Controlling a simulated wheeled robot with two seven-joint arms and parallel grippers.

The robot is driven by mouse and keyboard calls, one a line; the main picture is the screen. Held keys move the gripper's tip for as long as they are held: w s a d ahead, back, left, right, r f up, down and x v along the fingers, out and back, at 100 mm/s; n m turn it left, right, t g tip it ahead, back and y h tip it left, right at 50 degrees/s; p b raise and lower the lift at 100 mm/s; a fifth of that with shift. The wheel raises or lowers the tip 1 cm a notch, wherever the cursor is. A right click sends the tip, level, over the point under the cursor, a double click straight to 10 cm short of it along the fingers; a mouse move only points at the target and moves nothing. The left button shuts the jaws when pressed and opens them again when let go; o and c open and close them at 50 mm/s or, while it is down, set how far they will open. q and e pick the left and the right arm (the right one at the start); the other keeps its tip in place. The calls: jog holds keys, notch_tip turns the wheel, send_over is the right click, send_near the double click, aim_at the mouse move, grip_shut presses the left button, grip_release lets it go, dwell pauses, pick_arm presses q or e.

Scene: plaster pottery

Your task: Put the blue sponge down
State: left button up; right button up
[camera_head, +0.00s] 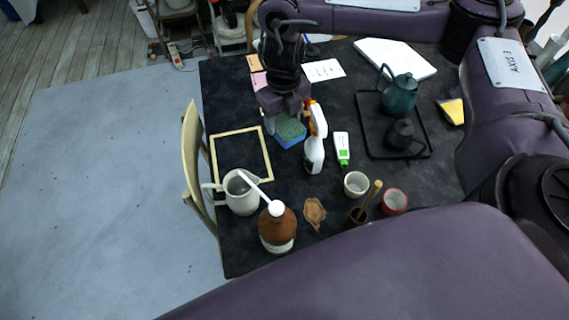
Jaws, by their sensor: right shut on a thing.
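The blue sponge (291,134), with a green upper face, is beside the spray bottle over the dark table (300,185). My right gripper (285,115) points down from above and is shut on the sponge, covering part of it. I cannot tell whether the sponge touches the table top. My left gripper is not in view.
A white and orange spray bottle (314,150) stands right of the sponge, with a white-green tube (342,149) beyond. A pale yellow square outline (237,131) lies to the left. A white jug (241,198), brown bottle (277,235) and cups stand nearer. The outline's inside looks mostly clear.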

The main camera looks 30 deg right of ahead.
notch_tip(320, 180, down, 16)
jog(key=b, duration=0.5)
jog(key=shift+f, duration=0.15)
notch_tip(320, 180, down, 3)
jog(key=shift+s+f+b, duration=0.1)
jog(key=shift+f+b, duration=0.1)
jog(key=shift+b, duration=0.7)
jog(key=shift+f, duration=0.2)
jog(key=shift+f, duration=0.1)
jog(key=o, duration=0.9)
jog(key=shift+o, duration=0.2)
